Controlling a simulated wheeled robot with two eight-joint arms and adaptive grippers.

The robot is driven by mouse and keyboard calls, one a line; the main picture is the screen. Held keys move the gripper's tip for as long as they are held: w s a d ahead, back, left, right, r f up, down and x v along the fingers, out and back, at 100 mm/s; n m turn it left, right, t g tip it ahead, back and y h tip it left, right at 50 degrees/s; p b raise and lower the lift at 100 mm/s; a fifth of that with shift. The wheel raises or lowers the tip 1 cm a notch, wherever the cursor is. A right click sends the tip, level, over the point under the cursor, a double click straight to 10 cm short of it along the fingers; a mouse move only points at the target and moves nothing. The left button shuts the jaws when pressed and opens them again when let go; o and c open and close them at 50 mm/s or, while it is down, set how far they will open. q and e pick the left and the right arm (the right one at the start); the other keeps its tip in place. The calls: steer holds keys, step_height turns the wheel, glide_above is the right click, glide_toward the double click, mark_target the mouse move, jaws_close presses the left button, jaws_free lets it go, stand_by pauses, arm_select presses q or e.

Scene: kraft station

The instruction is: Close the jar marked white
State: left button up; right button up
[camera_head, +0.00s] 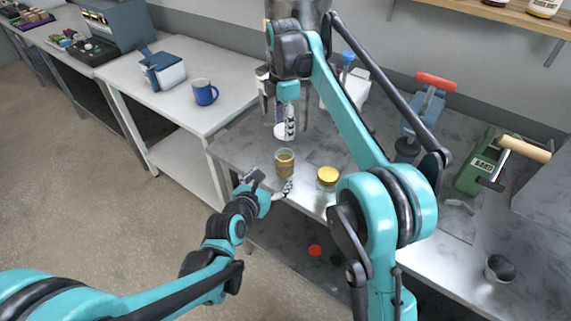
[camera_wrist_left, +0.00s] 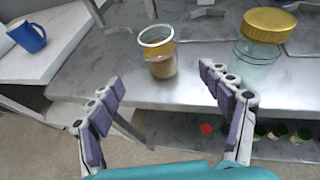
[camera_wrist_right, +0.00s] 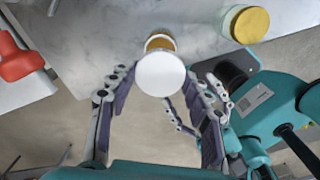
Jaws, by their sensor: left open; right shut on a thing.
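An open glass jar (camera_head: 284,166) with amber contents stands upright on the grey metal bench; it also shows in the left wrist view (camera_wrist_left: 159,56). No marking is legible on it. My right gripper (camera_head: 288,122) is shut on a white round lid (camera_wrist_right: 161,74) and holds it above the open jar, which shows partly behind the lid in the right wrist view. My left gripper (camera_wrist_left: 161,78) is open and empty, low at the bench front, with its fingers short of the jar. A second jar with a gold lid (camera_head: 327,175) stands closed to the right.
A blue mug (camera_head: 205,92) and a napkin holder (camera_head: 163,71) stand on the left table. A red-handled press (camera_head: 428,105), a green device (camera_head: 488,165) and a dark cup (camera_head: 499,267) are on the right. Small jars with coloured lids sit on the lower shelf (camera_wrist_left: 265,150).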

mark_target(285, 163)
arm_select(q)
steer(key=x, duration=1.2)
steer(key=c, duration=1.8)
arm_select(e)
steer(key=shift+f, duration=2.5)
steer(key=shift+f, duration=0.1)
steer(key=shift+f, duration=0.8)
arm_select(q)
jaws_close()
arm_select(e)
steer(key=shift+f, duration=0.55)
